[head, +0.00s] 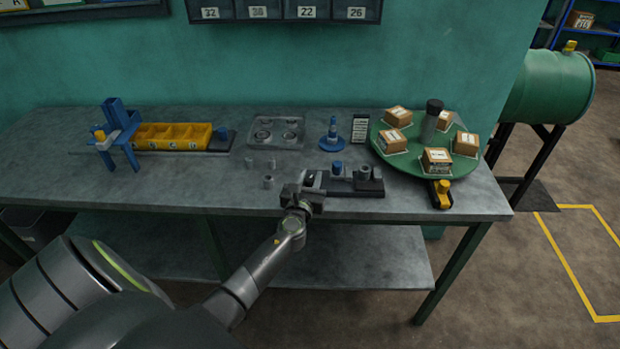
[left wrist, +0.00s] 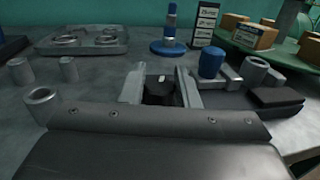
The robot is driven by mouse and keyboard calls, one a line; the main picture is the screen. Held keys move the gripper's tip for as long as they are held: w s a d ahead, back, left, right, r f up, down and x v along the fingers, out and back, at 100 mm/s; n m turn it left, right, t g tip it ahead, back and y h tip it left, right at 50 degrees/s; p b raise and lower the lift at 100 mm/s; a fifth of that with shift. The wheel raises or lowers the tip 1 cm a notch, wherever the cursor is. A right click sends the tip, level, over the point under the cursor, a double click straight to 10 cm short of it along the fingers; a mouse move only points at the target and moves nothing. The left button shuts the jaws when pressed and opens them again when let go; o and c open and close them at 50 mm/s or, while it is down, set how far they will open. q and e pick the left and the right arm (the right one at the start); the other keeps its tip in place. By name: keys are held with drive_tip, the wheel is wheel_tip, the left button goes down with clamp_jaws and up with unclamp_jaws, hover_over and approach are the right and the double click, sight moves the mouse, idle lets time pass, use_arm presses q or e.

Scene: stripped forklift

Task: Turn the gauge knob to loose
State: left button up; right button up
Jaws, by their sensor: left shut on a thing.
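The gauge is a dark bar fixture (head: 352,189) near the front edge of the bench, with a blue cap (head: 337,167) and grey metal parts on top. My left gripper (head: 309,183) is at its left end. In the left wrist view, its two fingers (left wrist: 160,88) are shut on a black knob (left wrist: 159,92) with a small white mark. The knob's lower part is hidden by the gripper body. The blue cap (left wrist: 211,62) stands just right of the fingers. My right gripper is in neither view.
A clear tray (head: 275,146), a blue stand (head: 330,144) and a label card (head: 359,128) stand behind. A green turntable (head: 400,161) with boxes is at right, a yellow bin (head: 172,132) at left.

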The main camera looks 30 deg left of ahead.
use_arm(q)
drive_tip(key=shift+d+n+g+y, duration=0.1)
drive_tip(key=shift+n+g+y, duration=0.3)
drive_tip(key=shift+n+y, duration=0.4)
drive_tip(key=shift+c, duration=0.2)
drive_tip(key=shift+n+g+y+b, duration=0.55)
drive_tip(key=shift+n+g+y, duration=0.95)
drive_tip(key=shift+y, duration=0.8)
drive_tip(key=o, duration=0.9)
drive_tip(key=shift+o, duration=0.2)
